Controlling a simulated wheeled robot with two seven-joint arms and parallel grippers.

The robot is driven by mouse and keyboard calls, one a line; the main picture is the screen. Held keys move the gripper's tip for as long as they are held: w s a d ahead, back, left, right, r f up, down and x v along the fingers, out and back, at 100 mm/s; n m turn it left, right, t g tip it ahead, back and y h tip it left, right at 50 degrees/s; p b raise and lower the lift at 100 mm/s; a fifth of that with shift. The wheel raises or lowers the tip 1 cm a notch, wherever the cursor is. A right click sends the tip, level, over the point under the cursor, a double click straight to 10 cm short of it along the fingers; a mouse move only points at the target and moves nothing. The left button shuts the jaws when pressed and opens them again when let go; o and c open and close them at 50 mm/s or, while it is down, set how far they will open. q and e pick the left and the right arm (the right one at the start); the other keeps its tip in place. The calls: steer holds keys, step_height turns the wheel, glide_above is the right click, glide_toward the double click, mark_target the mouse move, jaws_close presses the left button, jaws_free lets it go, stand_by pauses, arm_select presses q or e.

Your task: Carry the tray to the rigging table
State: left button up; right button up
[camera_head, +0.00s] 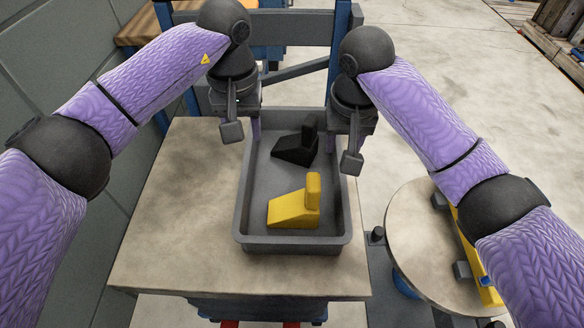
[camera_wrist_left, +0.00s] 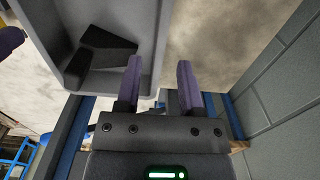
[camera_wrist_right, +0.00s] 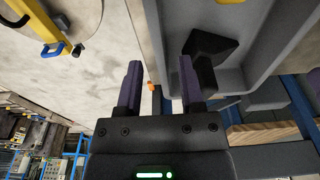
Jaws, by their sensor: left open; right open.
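A grey open tray (camera_head: 341,240) sits on a rectangular beige-topped table (camera_head: 175,215). It holds a black wedge-shaped piece (camera_head: 294,150) at the far end and a yellow one (camera_head: 293,208) at the near end. My left gripper (camera_head: 248,125) is open at the tray's left wall; in the left wrist view its fingers (camera_wrist_left: 161,85) appear on either side of the wall. My right gripper (camera_head: 343,138) is open at the right wall, its fingers (camera_wrist_right: 160,85) likewise on either side. Whether the fingers touch the walls cannot be told. Which table is the rigging table is unclear.
A round table (camera_head: 415,235) stands close on the right, with a yellow and grey tool (camera_head: 478,262) on it. A blue and grey frame (camera_head: 335,60) rises behind the tray. A panelled wall (camera_head: 60,60) is at the left. Open floor lies at the upper right.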

mark_target(248, 161)
arm_select(q)
steer(key=shift+f, duration=0.1)
step_height(248, 161, down, 10)
steer(key=shift+r, duration=0.1)
arm_select(e)
steer(key=f, duration=0.6)
steer(key=w+f, duration=0.1)
steer(key=f, duration=0.3)
steer(key=shift+w, duration=0.1)
arm_select(q)
jaws_close()
arm_select(e)
jaws_close()
arm_select(q)
steer(key=shift+r, duration=0.1)
arm_select(e)
steer(key=shift+r, duration=0.15)
